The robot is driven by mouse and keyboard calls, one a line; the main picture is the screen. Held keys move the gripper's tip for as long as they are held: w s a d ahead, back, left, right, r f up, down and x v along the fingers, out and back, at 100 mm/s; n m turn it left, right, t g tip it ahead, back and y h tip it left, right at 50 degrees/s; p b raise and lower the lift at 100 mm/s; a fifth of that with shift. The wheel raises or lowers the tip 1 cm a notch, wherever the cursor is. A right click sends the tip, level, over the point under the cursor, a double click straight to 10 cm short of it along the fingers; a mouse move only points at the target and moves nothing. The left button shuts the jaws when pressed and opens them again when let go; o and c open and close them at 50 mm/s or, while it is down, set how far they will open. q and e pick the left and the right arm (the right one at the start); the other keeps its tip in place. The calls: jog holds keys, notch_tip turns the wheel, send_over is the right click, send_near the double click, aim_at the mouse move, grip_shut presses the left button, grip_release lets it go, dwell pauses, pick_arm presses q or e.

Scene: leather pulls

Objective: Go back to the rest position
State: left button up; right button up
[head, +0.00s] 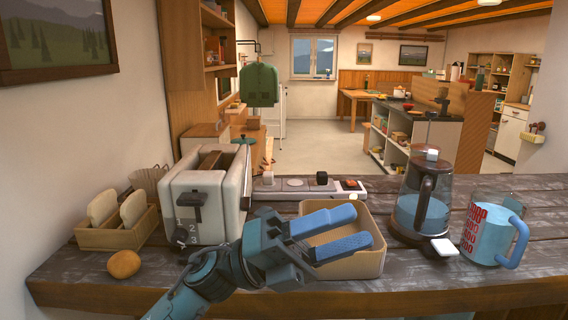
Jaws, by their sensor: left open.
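My left gripper (338,232) shows in the head view at the lower middle. It is open, with its blue fingers apart and pointing right. It is in front of and over a tan bin (366,262), and hides part of it. No object shows between the fingers. My right gripper is not in view.
A toaster (206,207) stands left of the gripper, with a bread holder (117,236) and a round brown item (124,264) further left. A glass kettle (421,208) and a measuring jug (489,240) stand at the right. The wooden counter (440,282) has bare room in front.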

pick_arm(q)
jog(key=w+a+f+n+t+y, duration=0.3)
jog(key=a+f+n+t+y, duration=0.3)
jog(key=f+n+t, duration=0.7)
jog(key=w+a+f+n+t+y, duration=0.3)
jog(key=a+f+n+t+y, duration=0.5)
jog(key=n, duration=0.9)
jog(key=s+a+f+n+g+y, duration=0.2)
jog(key=s+f+n, duration=0.1)
jog(key=s+f, duration=0.2)
jog(key=s+a+f+n+g+y, duration=0.2)
jog(key=s+f, duration=0.3)
jog(key=f, duration=0.4)
jog(key=s+a+f+n+g+y+p, duration=0.1)
jog(key=s+a+f+n+g+y, duration=0.1)
jog(key=s+f+n, duration=0.3)
notch_tip(320, 180, down, 3)
jog(key=shift+s+a+f+g, duration=0.1)
jog(key=shift+s+a+g, duration=0.2)
jog(key=shift+a+g, duration=0.15)
